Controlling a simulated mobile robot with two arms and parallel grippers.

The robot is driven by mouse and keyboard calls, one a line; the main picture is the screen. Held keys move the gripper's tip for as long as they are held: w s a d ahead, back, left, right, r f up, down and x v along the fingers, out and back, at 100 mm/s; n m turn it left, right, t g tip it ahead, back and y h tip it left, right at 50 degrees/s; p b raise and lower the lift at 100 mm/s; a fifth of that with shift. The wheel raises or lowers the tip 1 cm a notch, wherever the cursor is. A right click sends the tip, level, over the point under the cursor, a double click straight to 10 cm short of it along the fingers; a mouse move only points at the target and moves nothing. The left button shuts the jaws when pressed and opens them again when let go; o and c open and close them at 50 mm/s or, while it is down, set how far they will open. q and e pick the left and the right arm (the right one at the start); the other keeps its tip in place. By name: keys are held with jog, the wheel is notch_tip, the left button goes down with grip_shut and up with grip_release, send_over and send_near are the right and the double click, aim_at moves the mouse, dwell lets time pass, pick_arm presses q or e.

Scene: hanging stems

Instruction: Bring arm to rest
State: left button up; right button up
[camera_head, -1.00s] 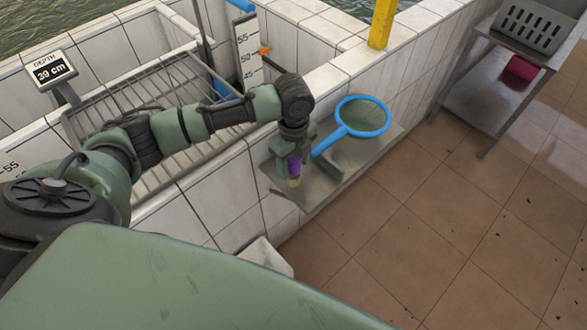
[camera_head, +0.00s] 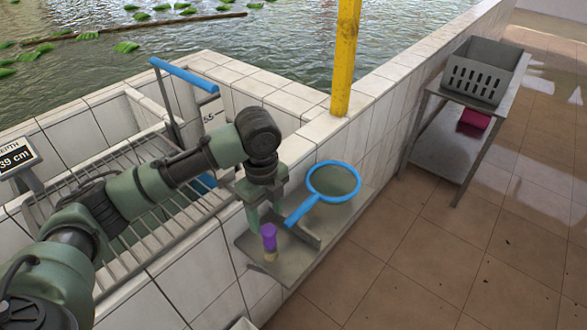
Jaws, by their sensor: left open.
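My left arm reaches in from the left over the tiled basin. Its gripper (camera_head: 266,224) points down above the near end of a grey metal shelf (camera_head: 335,236) on the tiled wall. The gripper is open. A small purple-topped object (camera_head: 269,237) with a pale yellowish lower end stands on the shelf just below the fingers; whether they touch it I cannot tell. My right gripper is not in view.
A blue-rimmed net (camera_head: 308,206) lies on the shelf beside the gripper. A blue-handled lever (camera_head: 184,75) and a slatted grate (camera_head: 150,245) are by the basin. A yellow post (camera_head: 345,60) rises from the wall. A grey crate (camera_head: 484,70) stands on a side table. The tiled floor is clear.

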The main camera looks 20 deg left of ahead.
pick_arm(q)
jog(key=s+d+f+n+t+h, duration=0.2)
jog(key=s+d+f+n+h, duration=0.1)
jog(key=s+d+f+n, duration=0.55)
jog(key=s+a+f+n+t+y, duration=0.1)
jog(key=s+a+f+n, duration=0.15)
jog(key=s+n, duration=0.4)
jog(key=s+a+f+n+t+y, duration=0.1)
jog(key=s+a+n+y, duration=0.15)
jog(key=s+n, duration=0.35)
notch_tip(320, 180, down, 26)
jog(key=s+m+g, duration=0.1)
jog(key=s+g, duration=0.1)
jog(key=s+a+f, duration=0.1)
jog(key=s+f, duration=0.7)
jog(key=f, duration=0.3)
jog(key=shift+a+h, duration=0.3)
jog(key=shift+h, duration=0.05)
jog(key=shift+g, duration=0.5)
jog(key=s+f, duration=0.1)
jog(key=s, duration=0.2)
jog(key=s+a+f, duration=0.1)
jog(key=s+f, duration=0.1)
jog(key=s, duration=0.1)
jog(key=s+f, duration=0.2)
jog(key=s, duration=0.1)
jog(key=shift+a+f, duration=0.15)
jog(key=shift+a, duration=0.25)
jog(key=shift+c, duration=0.3)
